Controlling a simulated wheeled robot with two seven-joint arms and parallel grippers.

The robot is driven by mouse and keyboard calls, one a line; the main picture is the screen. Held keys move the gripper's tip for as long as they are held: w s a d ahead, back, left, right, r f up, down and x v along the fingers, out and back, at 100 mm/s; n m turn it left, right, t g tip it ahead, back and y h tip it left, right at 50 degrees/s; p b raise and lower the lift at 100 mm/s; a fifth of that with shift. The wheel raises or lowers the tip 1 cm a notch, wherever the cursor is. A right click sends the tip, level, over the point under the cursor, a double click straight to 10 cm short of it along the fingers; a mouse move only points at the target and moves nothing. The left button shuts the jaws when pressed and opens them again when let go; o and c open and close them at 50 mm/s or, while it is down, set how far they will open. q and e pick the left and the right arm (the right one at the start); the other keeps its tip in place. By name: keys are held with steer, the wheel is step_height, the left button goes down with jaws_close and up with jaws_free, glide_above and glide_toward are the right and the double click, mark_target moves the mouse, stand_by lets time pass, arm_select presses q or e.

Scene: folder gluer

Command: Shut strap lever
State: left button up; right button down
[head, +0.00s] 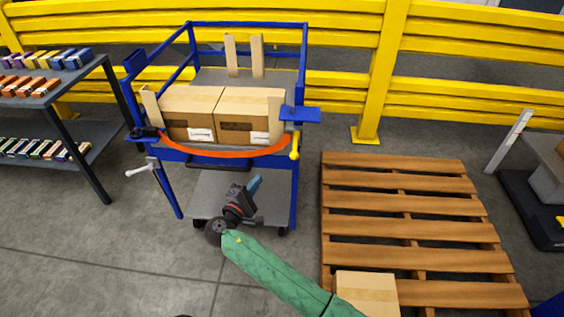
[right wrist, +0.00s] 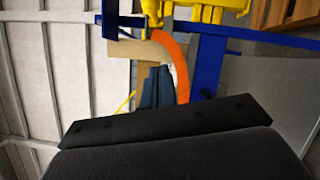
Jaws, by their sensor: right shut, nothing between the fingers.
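The orange strap (head: 225,152) runs across the front of two cardboard boxes (head: 190,112) on the blue cart (head: 303,60). A yellow lever (head: 295,147) stands at the strap's right end, below a blue plate. A black fitting (head: 146,132) is at its left end. My right gripper (head: 254,183) is shut and empty, in front of the cart and below the strap as pictured. In the right wrist view its dark fingers (right wrist: 155,86) show just left of the orange strap (right wrist: 178,62); I cannot tell whether they touch. My left gripper is not in view.
A wooden pallet (head: 390,205) with a small box (head: 367,291) lies right of the cart. A shelf (head: 60,92) with small cartons stands at left. A yellow barrier (head: 450,82) runs behind. A pale handle (head: 142,171) sticks out from the cart's left side.

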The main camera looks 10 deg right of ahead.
mark_target(295, 145)
stand_by(0.4)
